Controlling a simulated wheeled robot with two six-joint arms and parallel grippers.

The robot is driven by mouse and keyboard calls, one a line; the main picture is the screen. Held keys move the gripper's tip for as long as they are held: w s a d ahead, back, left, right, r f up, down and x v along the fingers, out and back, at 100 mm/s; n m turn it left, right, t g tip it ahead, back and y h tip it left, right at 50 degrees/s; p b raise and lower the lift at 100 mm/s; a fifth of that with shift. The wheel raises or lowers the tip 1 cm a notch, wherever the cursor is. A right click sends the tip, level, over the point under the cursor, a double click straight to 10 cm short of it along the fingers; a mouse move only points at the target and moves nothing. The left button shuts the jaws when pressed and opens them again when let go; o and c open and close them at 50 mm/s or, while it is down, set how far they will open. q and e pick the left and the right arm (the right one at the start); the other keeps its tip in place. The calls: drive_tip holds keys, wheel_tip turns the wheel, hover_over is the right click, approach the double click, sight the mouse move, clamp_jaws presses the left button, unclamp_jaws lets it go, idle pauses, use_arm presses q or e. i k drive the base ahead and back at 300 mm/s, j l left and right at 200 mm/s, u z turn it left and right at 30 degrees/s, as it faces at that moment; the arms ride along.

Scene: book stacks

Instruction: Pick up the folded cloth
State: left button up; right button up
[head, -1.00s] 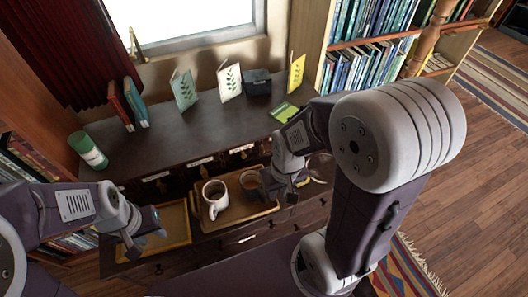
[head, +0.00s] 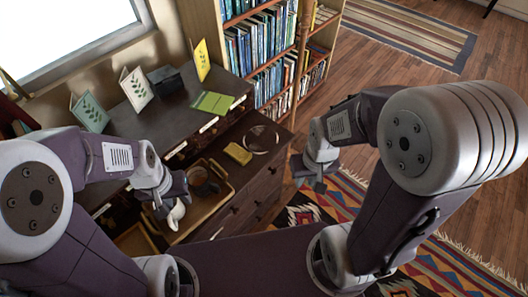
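A small yellow folded cloth (head: 238,153) lies on the lower dark wooden top, right of the wooden tray (head: 222,196) and left of a clear round glass dish (head: 262,139). Nothing covers it. My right gripper (head: 318,186) hangs to the right of the cabinet, over the rug side, clearly apart from the cloth. My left gripper (head: 168,205) is over the tray's left part, left of the cloth, and partly hides a white mug (head: 176,214). I see nothing held in either gripper, but the finger gaps are too small to make out.
A brown cup (head: 203,182) stands in the tray. The raised desk top behind carries upright cards (head: 137,88), a dark box (head: 166,80) and an open green book (head: 212,102). A bookcase (head: 262,50) stands behind. Floor and patterned rug (head: 330,205) are open at right.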

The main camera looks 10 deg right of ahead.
sight(235, 152)
drive_tip(key=u, duration=5.25)
drive_tip(key=z, duration=5.25)
drive_tip(key=i+l+z, duration=0.15)
drive_tip(key=l, duration=0.25)
drive_tip(key=i+l+z, duration=0.2)
drive_tip(key=i+l, duration=0.1)
drive_tip(key=i, duration=0.05)
